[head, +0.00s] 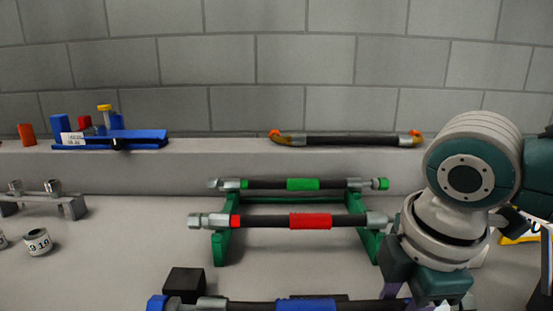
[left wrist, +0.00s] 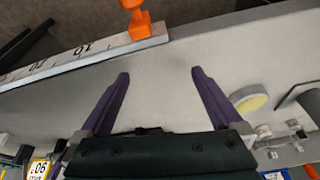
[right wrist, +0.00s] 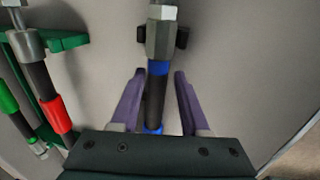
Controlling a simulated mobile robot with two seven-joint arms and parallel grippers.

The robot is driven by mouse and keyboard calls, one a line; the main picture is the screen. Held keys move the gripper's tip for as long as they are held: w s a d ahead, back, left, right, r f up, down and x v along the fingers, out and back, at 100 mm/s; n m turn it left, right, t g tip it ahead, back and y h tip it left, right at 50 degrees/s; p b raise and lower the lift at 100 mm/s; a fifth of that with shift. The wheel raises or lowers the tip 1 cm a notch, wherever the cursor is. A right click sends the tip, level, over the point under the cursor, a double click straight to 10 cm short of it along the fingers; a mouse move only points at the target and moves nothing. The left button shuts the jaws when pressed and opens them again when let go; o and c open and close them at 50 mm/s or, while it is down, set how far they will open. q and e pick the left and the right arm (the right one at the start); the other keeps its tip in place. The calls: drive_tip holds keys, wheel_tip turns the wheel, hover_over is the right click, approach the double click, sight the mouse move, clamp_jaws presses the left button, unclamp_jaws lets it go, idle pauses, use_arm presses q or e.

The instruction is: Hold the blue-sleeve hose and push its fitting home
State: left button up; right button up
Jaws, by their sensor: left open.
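The blue-sleeve hose (head: 250,306) lies along the bottom edge of the head view, with a blue sleeve (head: 305,305) and a blue cap at its left end. In the right wrist view, its grey hex fitting (right wrist: 161,38) is at the top, with a blue band below it. My right gripper (right wrist: 160,76) has one finger on each side of the black hose, close against it, and appears shut on it just behind that band. My left gripper (left wrist: 158,75) is open and empty, seen only in its own wrist view. The hose's right end is hidden in the head view.
The red-sleeve hose (head: 275,221) and green-sleeve hose (head: 260,185) rest on a green rack (head: 223,247) behind. A black block (head: 185,280) stands near the blue hose. Another hose (head: 350,140) lies on the back ledge, with a blue fixture (head: 140,136) at left.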

drive_tip(key=shift+o, duration=1.1)
drive_tip(key=shift+r, duration=0.15)
drive_tip(key=shift+o, duration=0.3)
drive_tip(key=o, duration=0.5)
drive_tip(key=v, duration=1.2)
drive_tip(key=shift+c, duration=0.3)
